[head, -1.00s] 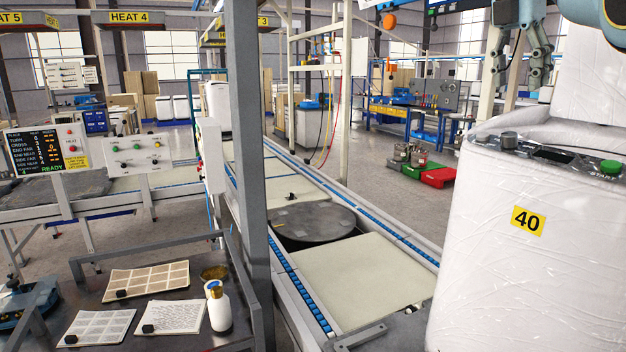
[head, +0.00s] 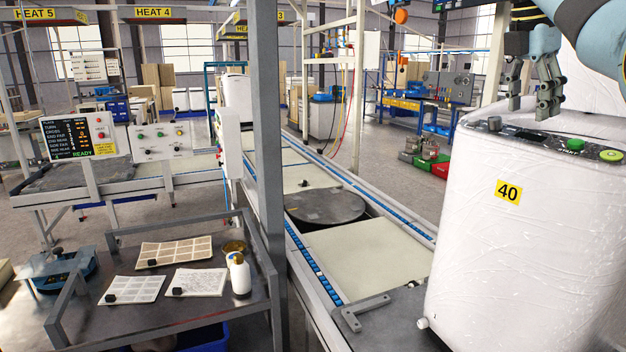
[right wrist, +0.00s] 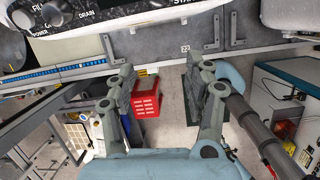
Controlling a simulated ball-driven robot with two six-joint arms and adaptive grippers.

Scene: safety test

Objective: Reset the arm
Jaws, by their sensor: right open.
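My right gripper (head: 529,107) hangs from the upper right of the head view, fingers pointing down. It is above the top of a white, plastic-wrapped machine (head: 480,240) with a yellow 40 label. The fingers are apart and I see nothing between them. In the right wrist view the same gripper (right wrist: 160,72) is open and empty, its two fingers spread over the floor. My left gripper is not in view.
The machine's top has a green button (head: 574,144). A conveyor (head: 370,265) with a dark round turntable (head: 325,207) runs left of it. A grey post (head: 265,150) rises by a bench (head: 200,312) holding cards and a white bottle (head: 240,276). A red crate (right wrist: 146,97) is on the floor.

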